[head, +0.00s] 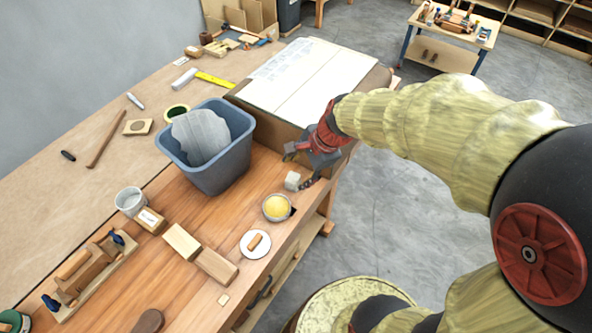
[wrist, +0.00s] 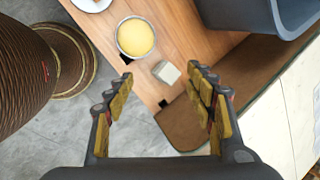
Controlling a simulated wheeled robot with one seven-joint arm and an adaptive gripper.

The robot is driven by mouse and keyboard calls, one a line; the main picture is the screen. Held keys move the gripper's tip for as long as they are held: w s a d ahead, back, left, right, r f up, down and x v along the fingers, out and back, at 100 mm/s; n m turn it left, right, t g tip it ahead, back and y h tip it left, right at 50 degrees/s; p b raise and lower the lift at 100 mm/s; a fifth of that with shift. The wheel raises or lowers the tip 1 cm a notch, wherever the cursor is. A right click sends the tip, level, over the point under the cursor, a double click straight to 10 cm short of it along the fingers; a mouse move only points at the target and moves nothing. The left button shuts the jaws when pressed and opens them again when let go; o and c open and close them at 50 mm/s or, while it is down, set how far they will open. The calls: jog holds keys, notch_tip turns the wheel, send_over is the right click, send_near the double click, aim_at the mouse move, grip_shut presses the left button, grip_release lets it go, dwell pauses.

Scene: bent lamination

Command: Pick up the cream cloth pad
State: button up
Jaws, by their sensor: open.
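The cream cloth pad (head: 292,181) is a small pale block on the wooden bench near its front edge, beside the round tin of yellow stuff. In the wrist view the pad (wrist: 166,72) lies between and beyond the fingertips, with bare wood around it. My gripper (head: 300,171) is just by the pad, at the near end of the brown box. In the wrist view my gripper (wrist: 160,76) is open, with one finger on each side and nothing held. I cannot tell the exact height of the fingertips above the pad.
The tin of yellow stuff (head: 276,207) stands close to the pad. A blue-grey bin (head: 211,178) holding a grey piece stands behind left. A brown box with white sheets (head: 310,75) is behind my gripper. The bench edge and open floor (head: 400,235) lie right.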

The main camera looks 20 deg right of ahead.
aim_at(294, 178)
jog(key=w+d+f+m+p, duration=0.1)
jog(key=f+m, duration=0.2)
jog(key=w+f+m+p, duration=0.1)
jog(key=w+f+m, duration=0.1)
jog(key=f+m, duration=0.1)
jog(key=w+d+f+m, duration=0.1)
jog(key=f+m, duration=0.2)
jog(key=shift+w+d+m+g+p, duration=0.3)
jog(key=shift+w+d+m+p, duration=0.05)
jog(key=shift+w+m+p, duration=0.05)
jog(key=shift+y, duration=0.3)
jog(key=b+x, duration=0.1)
jog(key=x, duration=0.2)
jog(key=b+x, duration=0.1)
jog(key=x, duration=0.2)
jog(key=shift+w+a+r, duration=0.1)
jog(key=shift+w+a, duration=0.05)
jog(key=shift+w, duration=0.1)
jog(key=shift+r, duration=0.1)
jog(key=shift+c, duration=0.4)
jog(key=c, duration=1)
